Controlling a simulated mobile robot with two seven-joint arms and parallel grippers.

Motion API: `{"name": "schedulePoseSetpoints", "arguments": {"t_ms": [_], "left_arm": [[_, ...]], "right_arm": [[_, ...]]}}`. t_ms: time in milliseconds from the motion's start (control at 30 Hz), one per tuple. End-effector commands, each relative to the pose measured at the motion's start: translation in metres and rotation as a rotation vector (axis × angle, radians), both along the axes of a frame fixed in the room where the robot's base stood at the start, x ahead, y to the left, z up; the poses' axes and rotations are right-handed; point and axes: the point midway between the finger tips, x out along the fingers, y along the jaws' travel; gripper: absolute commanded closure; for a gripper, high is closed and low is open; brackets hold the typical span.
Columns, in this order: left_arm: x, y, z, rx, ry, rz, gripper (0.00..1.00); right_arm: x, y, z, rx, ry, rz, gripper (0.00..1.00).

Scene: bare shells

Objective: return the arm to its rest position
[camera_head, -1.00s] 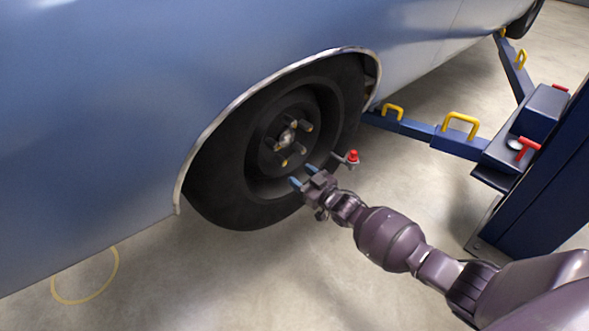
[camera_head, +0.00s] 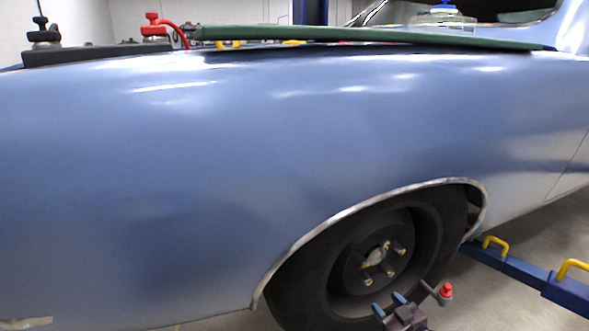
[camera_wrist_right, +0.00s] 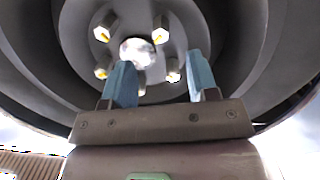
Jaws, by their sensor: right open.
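My right gripper (camera_head: 389,304) shows at the bottom edge of the head view, in front of the lower part of the car's wheel (camera_head: 340,275). In the right wrist view the blue fingertips of my right gripper (camera_wrist_right: 158,80) stand apart with nothing between them. Beyond them are the wheel hub (camera_wrist_right: 138,50) and several lug nuts or studs. A small red-knobbed part (camera_head: 445,291) shows beside the gripper. Most of my right arm is below the head view. My left gripper is not in view.
The blue car body (camera_head: 180,190) fills most of the head view. Blue lift arms with yellow handles (camera_head: 495,245) are at the right. Some floor shows at lower right.

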Motion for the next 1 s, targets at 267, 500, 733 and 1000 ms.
{"name": "schedulePoseSetpoints", "arguments": {"t_ms": [267,500,733,1000], "left_arm": [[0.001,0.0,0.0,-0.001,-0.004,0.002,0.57],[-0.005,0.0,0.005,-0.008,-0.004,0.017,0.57],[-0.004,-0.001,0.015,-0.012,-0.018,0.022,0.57],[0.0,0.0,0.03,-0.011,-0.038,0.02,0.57]], "right_arm": [[-0.025,0.031,0.036,-0.059,0.033,-0.02,0.46],[-0.093,0.038,0.039,-0.067,0.125,-0.069,0.46],[-0.177,0.03,0.038,-0.049,0.238,-0.143,0.46],[-0.275,0.013,0.036,-0.002,0.361,-0.248,0.46]]}}
